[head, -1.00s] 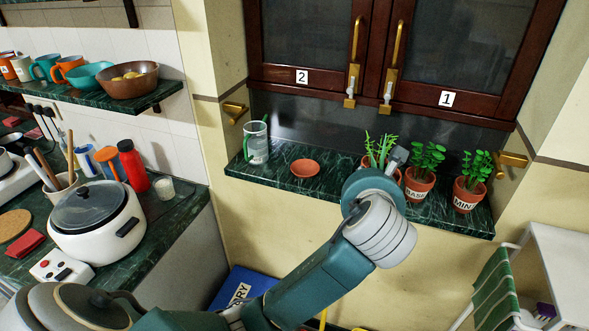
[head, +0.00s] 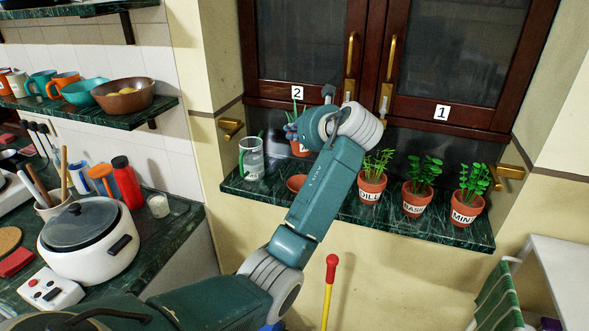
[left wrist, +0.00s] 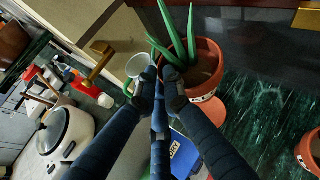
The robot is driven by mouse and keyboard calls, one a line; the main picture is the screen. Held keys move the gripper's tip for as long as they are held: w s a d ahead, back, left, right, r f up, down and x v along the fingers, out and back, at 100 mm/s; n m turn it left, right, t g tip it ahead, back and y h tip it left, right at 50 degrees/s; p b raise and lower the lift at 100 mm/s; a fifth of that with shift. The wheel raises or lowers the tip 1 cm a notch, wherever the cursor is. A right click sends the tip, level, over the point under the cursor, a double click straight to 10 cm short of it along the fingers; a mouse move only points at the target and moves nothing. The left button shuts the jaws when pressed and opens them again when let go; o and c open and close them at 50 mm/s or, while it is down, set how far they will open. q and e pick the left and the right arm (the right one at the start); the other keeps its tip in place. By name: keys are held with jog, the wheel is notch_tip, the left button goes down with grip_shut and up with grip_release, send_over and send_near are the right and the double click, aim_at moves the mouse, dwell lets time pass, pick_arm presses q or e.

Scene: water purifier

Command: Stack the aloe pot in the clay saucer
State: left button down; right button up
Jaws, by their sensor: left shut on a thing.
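The aloe pot (head: 300,150) is a terracotta pot, partly hidden behind my left arm in the head view and held above the ledge. In the left wrist view the aloe pot (left wrist: 203,78) shows thick green leaves and dark soil. My left gripper (left wrist: 160,88) is shut on the aloe pot at its rim. The clay saucer (head: 296,183) is a small shallow dish on the green marble ledge, below the pot in the head view and partly covered by my arm. My right gripper is not in view.
On the ledge (head: 235,184), a clear jug with a green handle (head: 251,158) stands left of the saucer. The dill (head: 371,187), basil (head: 416,199) and mint (head: 467,207) pots stand to the right. Dark cabinet doors (head: 305,45) are behind and above.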

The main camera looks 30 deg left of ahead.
pick_arm(q)
notch_tip(320, 180, down, 11)
jog(key=shift+f+p, duration=0.1)
jog(key=shift+p, duration=0.4)
jog(key=shift+f, duration=0.1)
jog(key=shift+f, duration=0.1)
jog(key=c, duration=1.9)
grip_release()
jog(key=shift+f, duration=0.15)
jog(key=shift+o, duration=0.2)
